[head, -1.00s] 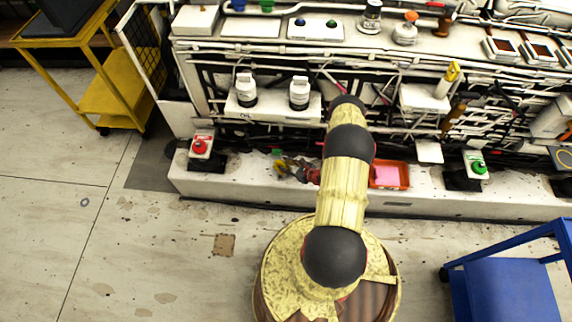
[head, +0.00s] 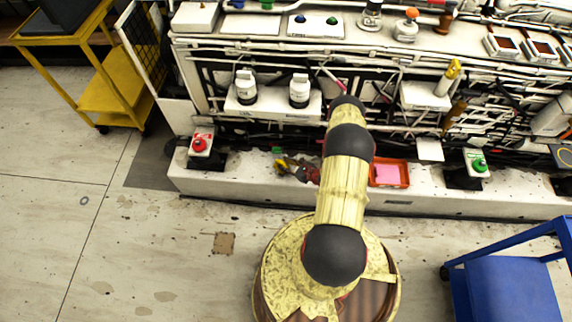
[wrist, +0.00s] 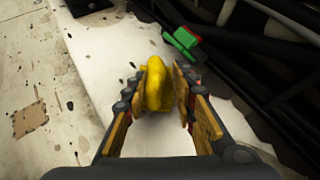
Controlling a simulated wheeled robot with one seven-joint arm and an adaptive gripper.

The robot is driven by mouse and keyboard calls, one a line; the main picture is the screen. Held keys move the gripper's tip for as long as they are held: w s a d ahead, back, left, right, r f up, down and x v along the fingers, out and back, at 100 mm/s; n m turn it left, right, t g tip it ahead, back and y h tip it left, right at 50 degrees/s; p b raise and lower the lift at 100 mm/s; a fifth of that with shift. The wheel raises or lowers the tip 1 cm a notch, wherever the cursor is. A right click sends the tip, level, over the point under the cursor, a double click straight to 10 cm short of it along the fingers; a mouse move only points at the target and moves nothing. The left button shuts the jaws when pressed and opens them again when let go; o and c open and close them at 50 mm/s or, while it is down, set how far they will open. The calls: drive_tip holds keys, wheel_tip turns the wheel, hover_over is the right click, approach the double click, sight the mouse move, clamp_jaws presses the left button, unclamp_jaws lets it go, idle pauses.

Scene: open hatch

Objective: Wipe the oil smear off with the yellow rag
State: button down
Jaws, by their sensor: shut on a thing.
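The yellow rag (wrist: 157,84) is bunched between the two fingers of my gripper (wrist: 165,78) in the wrist view. My gripper is shut on it, just over the white ledge; I cannot tell whether the rag touches the surface. In the head view the rag (head: 283,164) shows as a small yellow patch at the tip of my gripper (head: 288,166), left of my arm. The white ledge (wrist: 105,50) has several small dark specks near the rag. I cannot make out a distinct oil smear; the rag and fingers hide part of the ledge.
A green block (wrist: 181,39) lies beyond the rag, beside black pipes (wrist: 245,50). A red-button box (head: 200,144) stands left on the ledge. An orange tray (head: 389,174) with a pink item and a green-button box (head: 478,164) are right. A blue cart (head: 505,285) stands lower right.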

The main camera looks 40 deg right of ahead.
drive_tip(key=shift+f, duration=0.7)
drive_tip(key=shift+s+a+p, duration=0.45)
drive_tip(key=shift+s+a, duration=0.75)
drive_tip(key=shift+a, duration=0.25)
drive_tip(key=shift+s+a+f, duration=0.15)
drive_tip(key=shift+s+a, duration=1.15)
drive_tip(key=shift+a, duration=0.15)
drive_tip(key=shift+w+d+r+b, duration=0.2)
drive_tip(key=shift+w+d+b, duration=0.25)
drive_tip(key=shift+w+d, duration=1)
drive_tip(key=shift+w+d+f, duration=0.1)
drive_tip(key=shift+w+d, duration=0.45)
drive_tip(key=shift+d, duration=0.2)
drive_tip(key=shift+w+d+f, duration=0.1)
drive_tip(key=shift+w+d, duration=0.4)
drive_tip(key=shift+d, duration=0.2)
